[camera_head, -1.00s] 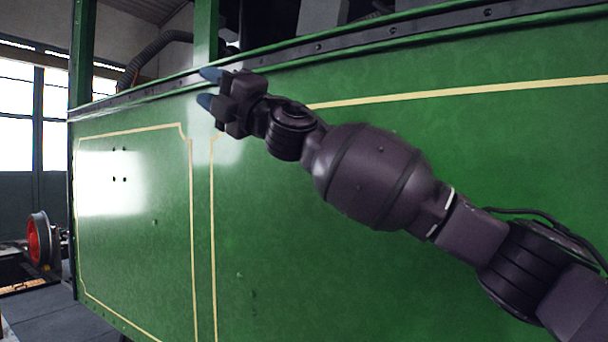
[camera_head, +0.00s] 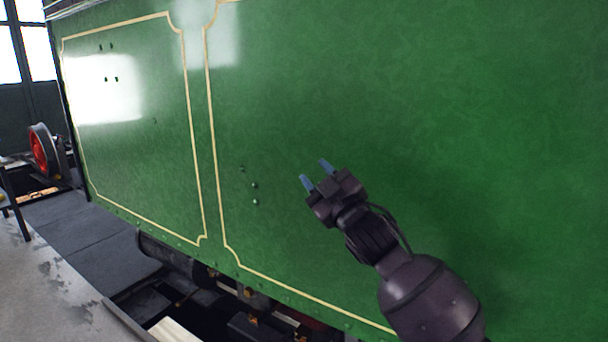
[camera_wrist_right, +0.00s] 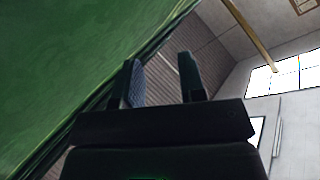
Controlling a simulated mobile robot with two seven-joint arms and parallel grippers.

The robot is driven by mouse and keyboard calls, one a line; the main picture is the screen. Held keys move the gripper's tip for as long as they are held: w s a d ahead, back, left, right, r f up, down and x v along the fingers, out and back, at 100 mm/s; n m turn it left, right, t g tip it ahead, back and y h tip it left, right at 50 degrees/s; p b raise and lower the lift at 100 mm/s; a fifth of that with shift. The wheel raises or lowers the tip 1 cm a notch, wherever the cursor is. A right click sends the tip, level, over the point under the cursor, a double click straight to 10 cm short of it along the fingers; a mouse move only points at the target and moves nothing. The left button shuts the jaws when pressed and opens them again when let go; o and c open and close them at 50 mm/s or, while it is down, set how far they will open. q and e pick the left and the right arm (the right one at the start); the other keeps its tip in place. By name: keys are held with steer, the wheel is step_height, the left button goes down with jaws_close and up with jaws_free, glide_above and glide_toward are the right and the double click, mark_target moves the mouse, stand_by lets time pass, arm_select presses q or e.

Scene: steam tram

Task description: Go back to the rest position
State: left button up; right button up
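My right gripper (camera_head: 316,174) is in front of the tram's green side panel (camera_head: 290,80) in the head view, its arm coming in from the lower right. Its two blue-tipped fingers are apart with nothing between them. In the right wrist view the open fingers (camera_wrist_right: 166,82) point up past the green panel (camera_wrist_right: 70,70) towards the roof and windows. I cannot tell the exact gap between gripper and panel. My left gripper is in neither view.
A red wheel (camera_head: 40,151) stands at the far left, with a bench-like frame (camera_head: 12,195) near it. Dark running gear (camera_head: 175,258) shows below the panel. The grey floor (camera_head: 60,270) at lower left looks clear.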

steer(key=s+d+f+m+g+h, duration=0.1)
steer(key=s+d+f+m+h, duration=0.25)
steer(key=d+f, duration=0.4)
steer(key=s+d+f+m+h, duration=0.25)
steer(key=s+d+f, duration=0.2)
steer(key=f, duration=0.65)
steer(key=s+d+f+m+g+h, duration=0.15)
steer(key=s+d+f+m, duration=0.3)
steer(key=f, duration=0.55)
steer(key=s+d+f+m+g+h, duration=0.1)
steer(key=s+d+f, duration=0.3)
steer(key=s+f, duration=0.5)
steer(key=s+d+f+m+g+h, duration=0.1)
steer(key=s+d+f+g+h, duration=0.2)
steer(key=s+f, duration=0.6)
steer(key=s+d, duration=0.1)
steer(key=s, duration=0.3)
steer(key=shift+s+d+f+m, duration=0.25)
steer(key=shift+s+f+m, duration=0.05)
steer(key=shift+f+m, duration=0.05)
steer(key=shift+g, duration=0.25)
